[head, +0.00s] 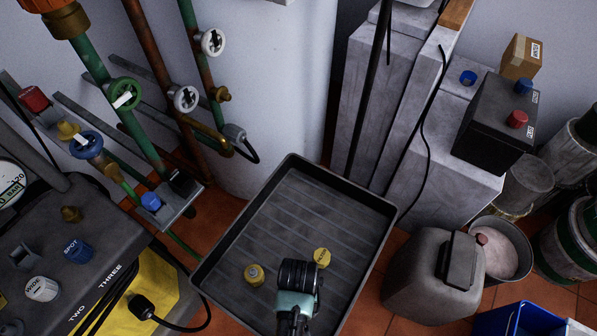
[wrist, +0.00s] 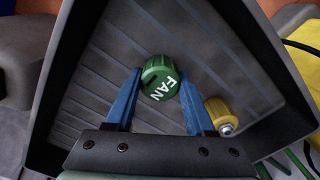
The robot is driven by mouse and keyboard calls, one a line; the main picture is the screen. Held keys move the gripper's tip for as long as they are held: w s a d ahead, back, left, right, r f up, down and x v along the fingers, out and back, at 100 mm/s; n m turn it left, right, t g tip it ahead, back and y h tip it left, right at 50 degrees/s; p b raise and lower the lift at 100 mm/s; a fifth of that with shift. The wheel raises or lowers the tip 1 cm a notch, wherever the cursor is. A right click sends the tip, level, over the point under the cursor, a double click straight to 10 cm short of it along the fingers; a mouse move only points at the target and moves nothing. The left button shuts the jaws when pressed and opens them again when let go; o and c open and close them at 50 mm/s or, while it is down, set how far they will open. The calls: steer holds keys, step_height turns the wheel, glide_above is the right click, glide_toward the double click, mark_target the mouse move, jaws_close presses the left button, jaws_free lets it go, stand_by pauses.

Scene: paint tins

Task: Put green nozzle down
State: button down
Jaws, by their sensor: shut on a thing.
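The green nozzle (wrist: 160,78), lettered FAN on its face, sits between the two blue fingers of my gripper (wrist: 160,88) in the wrist view. The fingers are shut on its sides. In the head view my gripper (head: 297,282) is over the front part of the black ribbed tray (head: 283,213), and it hides the green nozzle there. The tray floor (wrist: 100,60) fills most of the wrist view. I cannot tell whether the nozzle touches the floor or hangs above it.
Two yellow nozzles lie in the tray, one left (head: 254,275) and one right (head: 322,257) of my gripper. The tray's back half is clear. A grey jerrycan (head: 425,275) stands to the right. A machine with hoses and knobs (head: 75,240) stands to the left.

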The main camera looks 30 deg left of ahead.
steer(key=shift+f, duration=0.9)
steer(key=shift+f, duration=0.1)
steer(key=shift+c, duration=1.3)
jaws_free()
step_height(320, 180, up, 12)
steer(key=p, duration=0.4)
